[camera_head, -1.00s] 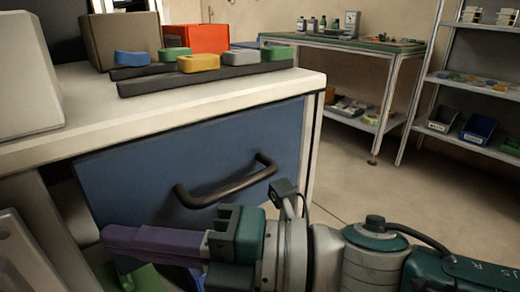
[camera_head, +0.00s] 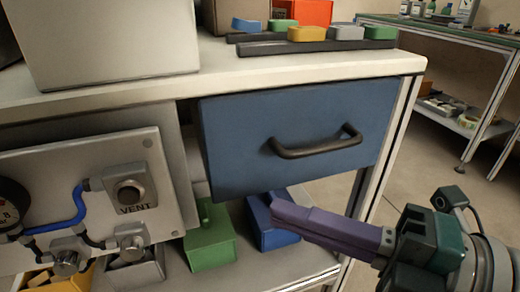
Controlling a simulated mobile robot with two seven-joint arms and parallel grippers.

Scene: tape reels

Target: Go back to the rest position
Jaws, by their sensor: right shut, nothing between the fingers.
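My right gripper (camera_head: 275,207) comes in from the lower right, its purple fingers pressed together and pointing left. It shows in front of the lower shelf, below the blue drawer (camera_head: 240,150), and overlaps the blue bin (camera_head: 262,238) in the picture. Nothing is seen between its fingers. The drawer's dark handle (camera_head: 300,152) is clear of the gripper. The drawer front stands out a little from the bench. My left gripper is not in view.
The white benchtop (camera_head: 310,68) holds a grey box (camera_head: 110,45) and dark rails with coloured tape reels (camera_head: 307,33). A panel with a VENT knob (camera_head: 130,194) is at the left. A green bin (camera_head: 210,245) stands on the shelf. Open floor lies at the right.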

